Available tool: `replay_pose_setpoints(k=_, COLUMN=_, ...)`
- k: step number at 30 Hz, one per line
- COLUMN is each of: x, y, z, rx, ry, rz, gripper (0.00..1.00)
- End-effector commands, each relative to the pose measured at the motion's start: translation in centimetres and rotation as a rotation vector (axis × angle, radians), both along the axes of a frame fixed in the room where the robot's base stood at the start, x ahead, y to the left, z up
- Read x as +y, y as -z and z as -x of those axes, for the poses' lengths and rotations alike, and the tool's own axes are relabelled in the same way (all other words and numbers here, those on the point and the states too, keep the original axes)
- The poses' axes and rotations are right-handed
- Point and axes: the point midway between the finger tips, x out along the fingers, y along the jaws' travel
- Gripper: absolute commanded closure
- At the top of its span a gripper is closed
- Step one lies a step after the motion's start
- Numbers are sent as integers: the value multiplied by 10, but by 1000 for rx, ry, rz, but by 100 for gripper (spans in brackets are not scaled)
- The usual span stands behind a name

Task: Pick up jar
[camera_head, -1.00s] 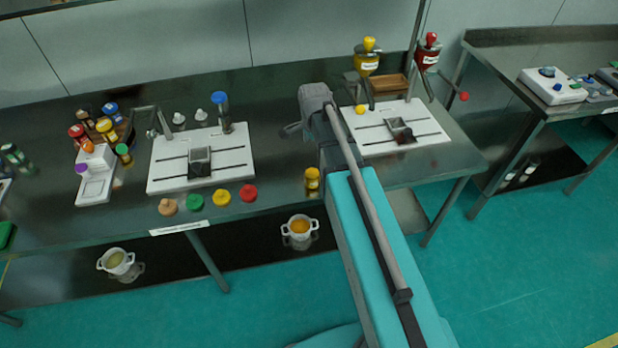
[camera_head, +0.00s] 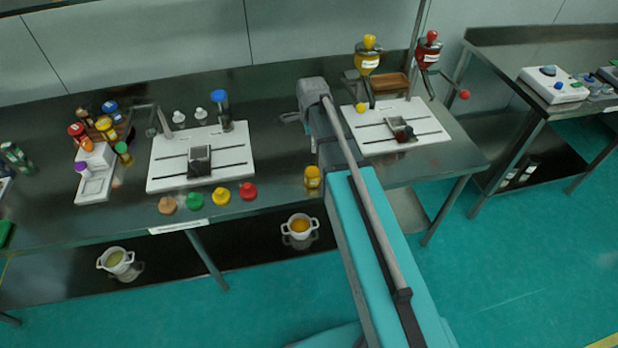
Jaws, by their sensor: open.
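A small jar with a yellow lid (camera_head: 312,177) stands upright near the front edge of the dark table, just left of my arm. Several other small jars with coloured lids, such as a red-lidded jar (camera_head: 77,131), stand in a group at the left. My gripper (camera_head: 288,119) is over the table between the two white boards, behind the yellow-lidded jar and apart from it. It is small and partly hidden by my wrist; it is open, with nothing seen in it.
White pots (camera_head: 299,239) stand on the lower shelf.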

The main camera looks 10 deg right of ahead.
Motion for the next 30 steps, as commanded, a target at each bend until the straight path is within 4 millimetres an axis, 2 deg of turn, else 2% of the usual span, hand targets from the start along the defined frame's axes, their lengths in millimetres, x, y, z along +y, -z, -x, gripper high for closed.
replay_pose_setpoints(k=6, x=0, y=19, z=0, rx=0, ry=0, rz=0, gripper=0)
replay_pose_setpoints(k=30, x=-1, y=77, z=0, rx=0, ry=-1, rz=0, gripper=0)
